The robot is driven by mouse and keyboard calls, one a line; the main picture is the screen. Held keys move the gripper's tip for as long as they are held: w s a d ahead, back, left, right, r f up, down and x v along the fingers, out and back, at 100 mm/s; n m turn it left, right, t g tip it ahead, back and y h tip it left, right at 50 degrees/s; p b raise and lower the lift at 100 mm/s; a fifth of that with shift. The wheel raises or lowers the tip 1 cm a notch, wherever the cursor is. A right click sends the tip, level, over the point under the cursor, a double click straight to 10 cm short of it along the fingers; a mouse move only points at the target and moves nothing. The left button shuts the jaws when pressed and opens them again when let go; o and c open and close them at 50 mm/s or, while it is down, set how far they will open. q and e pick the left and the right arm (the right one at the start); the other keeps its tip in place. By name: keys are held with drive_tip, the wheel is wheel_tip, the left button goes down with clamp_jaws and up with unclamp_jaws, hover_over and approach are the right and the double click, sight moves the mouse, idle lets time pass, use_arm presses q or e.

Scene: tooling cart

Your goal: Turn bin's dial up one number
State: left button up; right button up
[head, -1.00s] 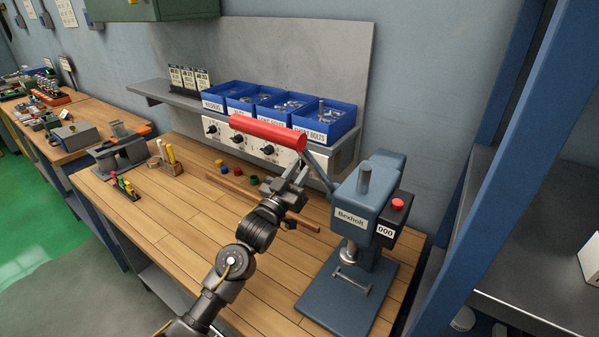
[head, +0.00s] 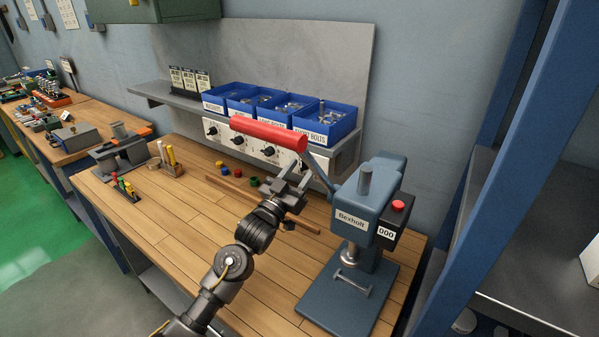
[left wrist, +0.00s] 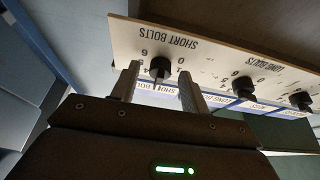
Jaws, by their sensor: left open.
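A white dial panel (head: 253,146) with black knobs runs under the shelf, below several blue bins (head: 325,119). In the left wrist view the panel (left wrist: 215,57) appears upside down, with names and numbers around each dial. My left gripper (head: 300,173) is open in front of the panel's right end. In the left wrist view its fingers (left wrist: 158,84) stand on either side of the SHORT BOLTS dial (left wrist: 160,67), apparently without closing on it. The LONG BOLTS dial (left wrist: 243,87) is beside it. The short bolts dial is hidden in the head view. My right gripper is not in view.
A blue press (head: 365,200) with a red lever handle (head: 268,134) stands at the right; the handle crosses in front of the panel, close above my gripper. A wooden strip (head: 262,204) and small coloured pieces (head: 223,170) lie on the bench (head: 180,215). The bench's front left is clear.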

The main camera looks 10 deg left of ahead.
use_arm(q)
drive_tip(key=shift+s+a+f, duration=0.1)
drive_tip(key=shift+s+f, duration=0.1)
drive_tip(key=shift+s, duration=0.05)
drive_tip(key=b+v, duration=0.3)
drive_tip(key=v, duration=0.7)
